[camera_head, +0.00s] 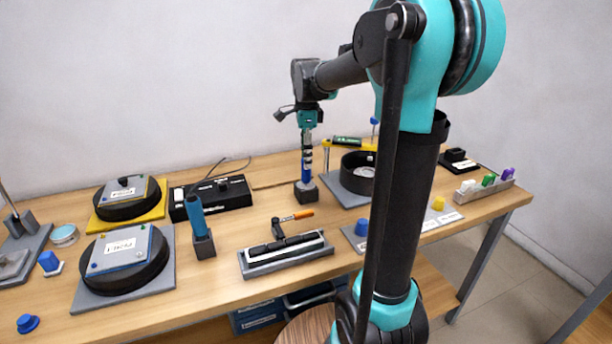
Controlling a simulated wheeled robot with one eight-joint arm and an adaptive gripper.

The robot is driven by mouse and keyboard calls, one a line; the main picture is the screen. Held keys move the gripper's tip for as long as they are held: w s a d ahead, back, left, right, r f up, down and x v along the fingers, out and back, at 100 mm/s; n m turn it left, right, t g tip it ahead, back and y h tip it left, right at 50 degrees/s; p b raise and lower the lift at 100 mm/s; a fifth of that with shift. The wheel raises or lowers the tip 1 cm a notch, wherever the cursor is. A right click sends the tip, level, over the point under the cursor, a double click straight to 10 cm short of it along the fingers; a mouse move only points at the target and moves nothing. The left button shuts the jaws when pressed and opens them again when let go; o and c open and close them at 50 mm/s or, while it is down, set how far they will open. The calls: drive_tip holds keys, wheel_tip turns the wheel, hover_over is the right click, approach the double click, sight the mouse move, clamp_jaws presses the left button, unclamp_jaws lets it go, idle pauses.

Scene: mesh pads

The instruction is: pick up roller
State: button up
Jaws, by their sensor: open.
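The likely roller (280,233) is a dark frame with an orange handle (297,216), on the table at the front middle. It sits at the back edge of a shallow grey tray (290,262) that holds a long black piece; I cannot tell if the two touch. My gripper (307,150) points down behind the tray, clear of the roller. It is open and is in line with a blue upright tool (306,174) in a dark block (306,192). I cannot tell whether its fingers are around that tool or in front of it.
A second blue tool stands in a block (205,246) left of the tray. Two round black pads with labelled plates (126,250) lie further left. A black round dish (350,183) and a black box (232,195) stand behind. My arm hides part of the right side.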

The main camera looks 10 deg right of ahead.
sight(306, 173)
drive_tip(key=shift+a+f, duration=0.1)
drive_tip(key=shift+f, duration=3.1)
drive_tip(key=shift+c, duration=0.6)
clamp_jaws()
